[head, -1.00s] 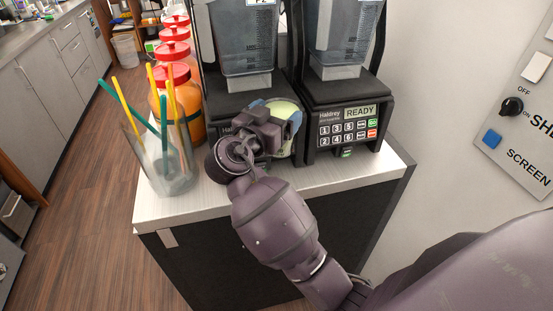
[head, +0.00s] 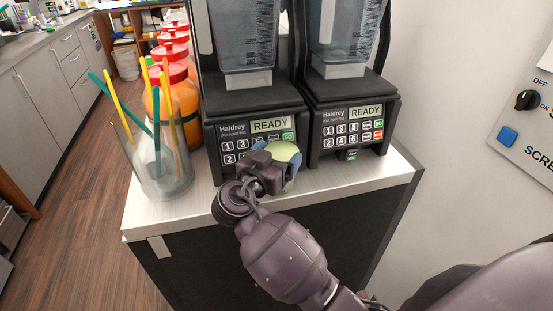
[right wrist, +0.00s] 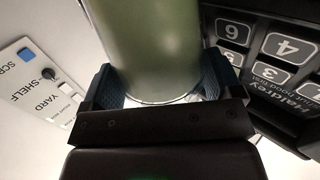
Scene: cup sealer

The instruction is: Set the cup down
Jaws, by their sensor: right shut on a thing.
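The cup (head: 285,152) holds something pale green and shows just past my right gripper (head: 272,168) in the head view. In the right wrist view the green cup (right wrist: 152,45) stands between the two blue-grey fingers of my right gripper (right wrist: 155,88), which is shut on it. The cup is at the front of the counter (head: 330,185), before the left blender (head: 250,125). The gripper hides its lower part in the head view, so I cannot tell whether its base touches the counter. My left gripper is not in view.
A second blender (head: 350,125) stands to the right, its display reading READY. A clear container with coloured straws (head: 165,170) and orange jars with red lids (head: 180,100) stand at the left. Bare counter lies right of the cup and between the straws and the gripper.

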